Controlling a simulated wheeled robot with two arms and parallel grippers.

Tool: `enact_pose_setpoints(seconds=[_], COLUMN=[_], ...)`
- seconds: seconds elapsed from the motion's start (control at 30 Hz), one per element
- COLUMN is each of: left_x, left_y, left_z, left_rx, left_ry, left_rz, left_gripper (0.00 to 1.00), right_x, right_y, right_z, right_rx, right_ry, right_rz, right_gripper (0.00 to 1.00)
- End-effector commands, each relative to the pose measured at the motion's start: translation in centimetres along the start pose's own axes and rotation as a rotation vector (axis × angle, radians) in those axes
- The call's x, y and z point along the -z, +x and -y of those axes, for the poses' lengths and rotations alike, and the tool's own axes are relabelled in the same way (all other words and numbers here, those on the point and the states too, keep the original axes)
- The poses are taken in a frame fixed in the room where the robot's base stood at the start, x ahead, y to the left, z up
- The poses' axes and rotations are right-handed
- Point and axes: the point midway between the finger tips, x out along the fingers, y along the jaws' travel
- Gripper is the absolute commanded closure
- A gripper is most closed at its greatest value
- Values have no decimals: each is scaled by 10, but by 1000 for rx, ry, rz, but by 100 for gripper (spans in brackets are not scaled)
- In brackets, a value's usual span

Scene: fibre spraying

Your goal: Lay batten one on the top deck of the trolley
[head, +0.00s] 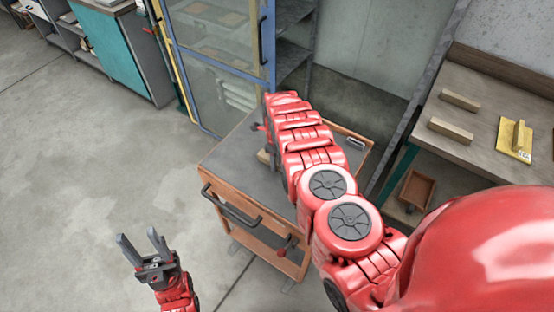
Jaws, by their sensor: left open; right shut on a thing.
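The trolley (229,165) has a grey top deck in an orange-brown frame and a dark handle on its near left side. My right arm reaches across the deck and covers much of it. My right gripper (261,129) is mostly hidden behind that arm, over the deck. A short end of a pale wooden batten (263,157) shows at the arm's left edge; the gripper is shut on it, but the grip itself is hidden. I cannot tell whether the batten touches the deck. My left gripper (144,248) is open and empty above the floor, left of the trolley.
A bench (485,92) at the right bears two wooden blocks (460,100) (450,131) and a yellow board with a handle (515,138). A brown box (417,190) sits below. A blue-framed cabinet (220,60) stands behind the trolley. Floor at left is clear.

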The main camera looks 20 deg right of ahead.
Motion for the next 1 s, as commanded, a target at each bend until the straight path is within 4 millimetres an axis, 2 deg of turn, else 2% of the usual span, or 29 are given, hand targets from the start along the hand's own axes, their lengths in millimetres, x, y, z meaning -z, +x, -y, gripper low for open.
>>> enact_pose_setpoints(seconds=[0.3, 0.33, 0.5, 0.77, 0.87, 1.0], left_x=[-1, -1, 0, 0, 0, -1], left_y=[-4, -4, -3, -2, 2, -3], left_z=[0, 0, 0, 0, 0, 0], left_rx=[0, 0, 0, 0, 0, 0], left_ry=[0, 0, 0, 0, 0, 0], left_rz=[0, 0, 0, 0, 0, 0], left_gripper=[50, 50, 50, 50, 50, 50], right_x=[0, 0, 0, 0, 0, -2], right_y=[4, 4, 2, 2, -4, -12], right_z=[0, 0, 0, 0, 0, 0], right_rx=[0, 0, 0, 0, 0, 0], right_ry=[0, 0, 0, 0, 0, 1], right_rz=[0, 0, 0, 0, 0, 0], right_gripper=[100, 57, 28, 28, 28, 28])
